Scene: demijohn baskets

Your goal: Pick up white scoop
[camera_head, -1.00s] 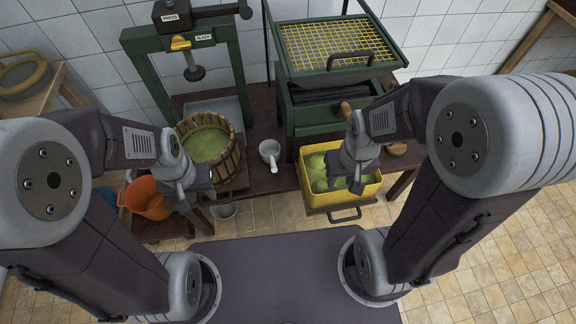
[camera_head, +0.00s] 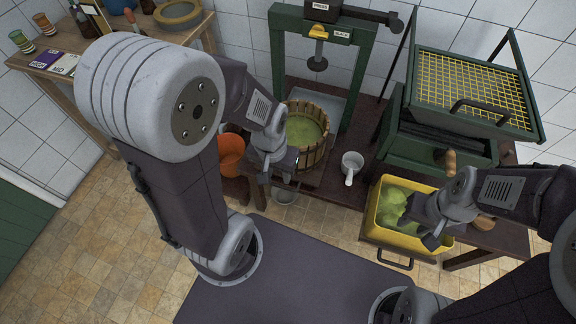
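The white scoop (camera_head: 352,162) stands on the dark wooden bench between the slatted tub and the yellow crate. Its handle points down toward the front edge. My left gripper (camera_head: 274,175) hangs in front of the slatted tub, left of the scoop and apart from it. Its fingers look spread, with nothing seen between them. My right gripper (camera_head: 427,238) is over the right part of the yellow crate, right of the scoop. Its fingers also look spread and empty. Nothing covers the scoop.
The slatted wooden tub (camera_head: 318,155) holds green liquid under a green press (camera_head: 357,75). The yellow crate (camera_head: 372,222) holds green lumps. A green machine with a yellow grid (camera_head: 470,90) stands behind it. An orange bucket (camera_head: 230,153) is at left. A side table (camera_head: 75,40) stands at far left.

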